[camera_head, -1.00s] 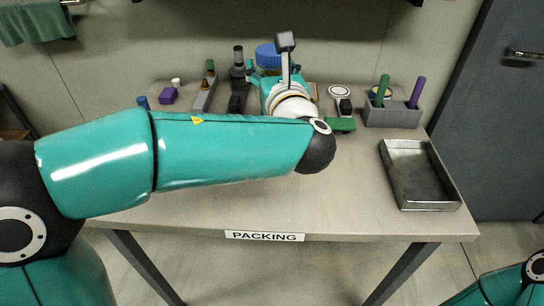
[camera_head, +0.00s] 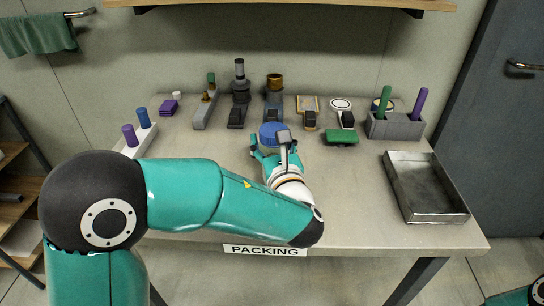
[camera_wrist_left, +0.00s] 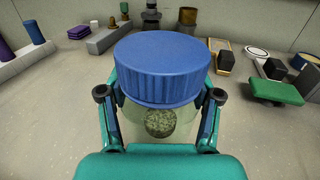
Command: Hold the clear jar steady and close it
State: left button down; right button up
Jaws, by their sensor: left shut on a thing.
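The clear jar (camera_wrist_left: 158,122) stands upright in the left wrist view, with a greenish-grey lump inside. A ribbed blue lid (camera_wrist_left: 162,68) sits on top of it; how tightly is not visible. The lid also shows in the head view (camera_head: 273,134), near the table's middle. My left gripper (camera_wrist_left: 160,104) is shut on the jar, one finger on each side below the lid. In the head view the gripper (camera_head: 268,158) and wrist hide most of the jar, and I cannot tell whether its base touches the table. My right gripper is out of view.
The packing table (camera_head: 360,190) has clear room right of the jar. A metal tray (camera_head: 462,216) lies at the right edge. A grey holder (camera_head: 395,127) with green and purple sticks, a green block (camera_head: 342,138) and several stands line the back. A white rack (camera_head: 142,137) is at left.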

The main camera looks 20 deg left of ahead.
pick_arm(q)
jog(key=shift+f+b, duration=0.35)
jog(key=shift+f, duration=1.75)
jog(key=shift+f, duration=0.1)
jog(key=shift+c, duration=1.1)
grip_release()
jog(key=shift+s+d, duration=0.2)
jog(key=v, duration=1.1)
jog(key=shift+s+d, duration=0.1)
jog(key=shift+s, duration=0.15)
